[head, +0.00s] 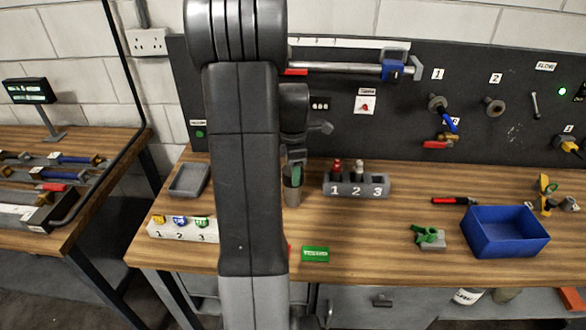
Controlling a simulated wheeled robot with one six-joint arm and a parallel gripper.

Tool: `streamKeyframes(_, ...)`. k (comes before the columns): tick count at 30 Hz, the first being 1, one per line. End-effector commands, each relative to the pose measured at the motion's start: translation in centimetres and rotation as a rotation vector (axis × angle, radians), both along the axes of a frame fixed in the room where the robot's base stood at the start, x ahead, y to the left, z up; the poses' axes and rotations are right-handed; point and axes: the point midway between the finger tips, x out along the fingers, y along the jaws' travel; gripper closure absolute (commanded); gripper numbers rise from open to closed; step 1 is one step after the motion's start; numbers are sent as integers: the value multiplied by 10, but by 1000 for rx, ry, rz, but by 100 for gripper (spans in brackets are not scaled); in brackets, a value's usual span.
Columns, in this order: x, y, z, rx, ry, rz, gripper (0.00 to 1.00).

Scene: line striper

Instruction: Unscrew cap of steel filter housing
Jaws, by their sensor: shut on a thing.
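The steel filter housing (292,194) is a grey upright cylinder on the wooden bench, just right of my arm, which hides part of its left side. My gripper (296,168) points down at the top of the housing, and its fingers are shut at the level of the cap. The cap itself is mostly hidden by the fingers; a small green patch shows there. I cannot tell whether the cap is seated on the housing or lifted.
A grey block (357,186) with numbered slots stands to the right. A green box (316,254) lies in front. A grey tray (189,180) and a white numbered block (183,229) are on the left. A blue bin (504,232) is at right. A dark panel stands behind.

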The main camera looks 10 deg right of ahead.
Motion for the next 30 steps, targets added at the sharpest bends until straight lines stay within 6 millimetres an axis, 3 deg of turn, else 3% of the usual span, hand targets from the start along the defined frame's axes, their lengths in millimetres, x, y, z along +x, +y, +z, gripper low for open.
streamKeyframes(4,0,0,0,0,0,52,74)
streamKeyframes(13,0,0,1,0,0,355,74)
streamKeyframes(23,0,0,1,0,-1,400,74)
streamKeyframes(24,0,0,1,0,0,400,39)
streamKeyframes(27,0,0,0,0,0,399,21)
streamKeyframes(30,0,0,0,0,0,399,21)
